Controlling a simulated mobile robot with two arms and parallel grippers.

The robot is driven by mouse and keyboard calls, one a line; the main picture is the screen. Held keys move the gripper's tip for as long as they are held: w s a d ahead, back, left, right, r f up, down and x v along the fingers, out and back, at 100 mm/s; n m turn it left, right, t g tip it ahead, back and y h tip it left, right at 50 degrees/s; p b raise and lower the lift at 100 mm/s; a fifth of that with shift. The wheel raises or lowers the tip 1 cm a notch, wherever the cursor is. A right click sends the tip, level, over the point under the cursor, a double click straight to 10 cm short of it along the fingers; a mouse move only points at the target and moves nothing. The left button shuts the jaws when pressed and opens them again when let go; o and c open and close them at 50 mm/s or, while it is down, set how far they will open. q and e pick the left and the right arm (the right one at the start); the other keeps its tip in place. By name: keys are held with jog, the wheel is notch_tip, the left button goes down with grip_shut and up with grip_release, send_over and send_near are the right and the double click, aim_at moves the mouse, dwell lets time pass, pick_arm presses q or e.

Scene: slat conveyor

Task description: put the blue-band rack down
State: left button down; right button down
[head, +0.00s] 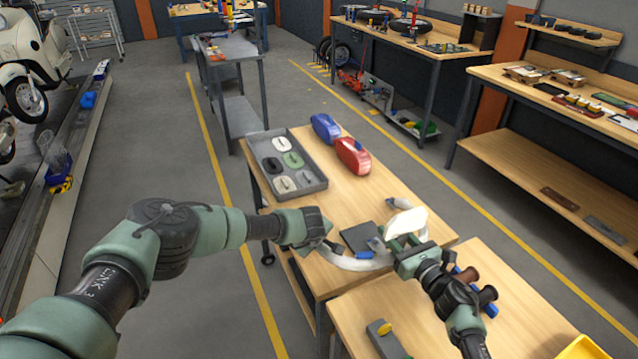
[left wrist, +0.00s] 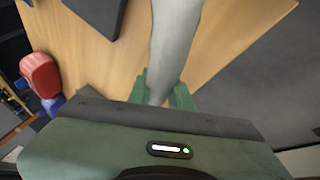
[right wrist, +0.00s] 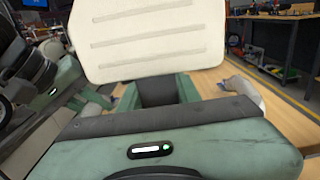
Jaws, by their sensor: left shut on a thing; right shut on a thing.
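The blue-band rack appears as a pale grey curved bar (head: 345,263) with a blue band (head: 363,255), low over the wooden table (head: 345,190). I cannot tell whether it touches the table. My left gripper (head: 322,243) is shut on the bar's left end; the bar (left wrist: 174,45) runs away between its fingers in the left wrist view. My right gripper (head: 403,243) is shut at the bar's right side, under a cream ribbed panel (head: 407,222). Whether panel and bar are joined is unclear.
A dark flat pad (head: 357,237) lies behind the bar. A grey compartment tray (head: 308,187), a blue shell (head: 325,127) and a red shell (head: 352,155) stand farther back. A grey block (head: 386,342) and a yellow bin (head: 583,349) are at the front. Bare wood lies right of the tray.

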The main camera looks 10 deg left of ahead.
pick_arm(q)
jog(key=shift+d+f, duration=0.2)
jog(key=shift+f, duration=0.55)
pick_arm(e)
jog(key=shift+f, duration=0.7)
pick_arm(q)
jog(key=c, duration=1.6)
grip_release()
jog(key=shift+f, duration=0.2)
jog(key=shift+c, duration=0.2)
pick_arm(e)
jog(key=c, duration=1.4)
grip_release()
jog(key=shift+f, duration=0.25)
pick_arm(q)
jog(key=o, duration=0.4)
jog(key=shift+c, duration=0.2)
pick_arm(e)
jog(key=o, duration=0.4)
pick_arm(q)
jog(key=shift+s+a+r, duration=0.1)
jog(key=shift+s, duration=0.05)
pick_arm(e)
jog(key=shift+s+r, duration=0.1)
